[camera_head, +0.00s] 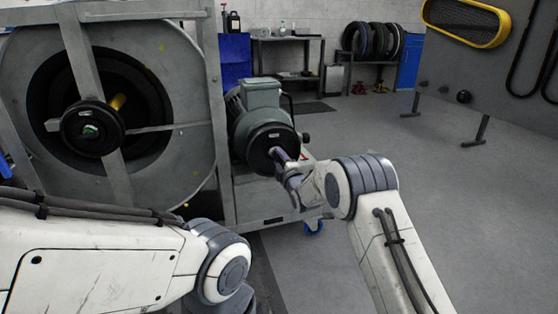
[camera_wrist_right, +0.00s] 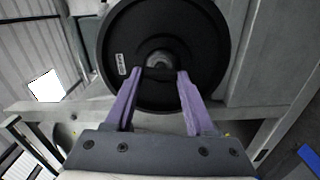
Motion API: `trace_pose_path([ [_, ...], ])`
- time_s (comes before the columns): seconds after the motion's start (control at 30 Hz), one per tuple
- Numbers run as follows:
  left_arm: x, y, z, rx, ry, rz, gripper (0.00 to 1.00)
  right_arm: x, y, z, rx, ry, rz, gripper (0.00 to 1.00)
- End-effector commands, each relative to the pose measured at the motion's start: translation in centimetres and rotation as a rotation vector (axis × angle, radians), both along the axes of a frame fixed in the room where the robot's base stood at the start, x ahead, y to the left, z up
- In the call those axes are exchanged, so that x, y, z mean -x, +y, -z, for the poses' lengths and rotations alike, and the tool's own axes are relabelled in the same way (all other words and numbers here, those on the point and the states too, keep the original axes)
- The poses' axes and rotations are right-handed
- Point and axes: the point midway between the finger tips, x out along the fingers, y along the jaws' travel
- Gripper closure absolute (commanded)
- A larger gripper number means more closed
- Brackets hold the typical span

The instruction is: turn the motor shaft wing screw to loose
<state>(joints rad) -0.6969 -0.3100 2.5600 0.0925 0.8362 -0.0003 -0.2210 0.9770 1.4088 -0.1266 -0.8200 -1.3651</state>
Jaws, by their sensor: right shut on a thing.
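The grey-green motor (camera_head: 258,112) sits on the metal frame, with a round black disc (camera_head: 262,143) on its front end. In the right wrist view the disc (camera_wrist_right: 120,45) fills the upper middle, with a small grey hub at its centre. My right gripper (camera_head: 279,155) reaches to the middle of the disc. Its two purple fingers are spread a little and shut on a small dark piece, the motor shaft wing screw (camera_wrist_right: 158,73), just in front of the hub. The screw's turn angle is hard to tell. My left gripper is out of view; only the left arm shows.
A large grey drum (camera_head: 180,95) with a black hub wheel (camera_head: 92,128) stands left of the motor. The wheeled metal frame (camera_head: 221,150) runs between them. A workbench (camera_head: 290,39) and tyres (camera_head: 372,40) stand at the back. The floor on the right is mostly clear.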

Motion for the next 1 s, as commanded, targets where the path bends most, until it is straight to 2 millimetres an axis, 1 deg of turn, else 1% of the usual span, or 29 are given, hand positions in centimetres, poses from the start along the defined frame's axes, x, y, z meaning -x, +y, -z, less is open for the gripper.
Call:
trace_pose_path([
  [0.03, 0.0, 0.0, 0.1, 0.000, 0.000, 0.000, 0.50, 0.1, 0.2, 0.2, 0.044, -0.011, -0.004, 1.00],
  [1.0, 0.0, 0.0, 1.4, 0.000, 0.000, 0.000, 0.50, 0.1, 0.2, 0.5, 0.920, -0.297, -0.006, 1.00],
])
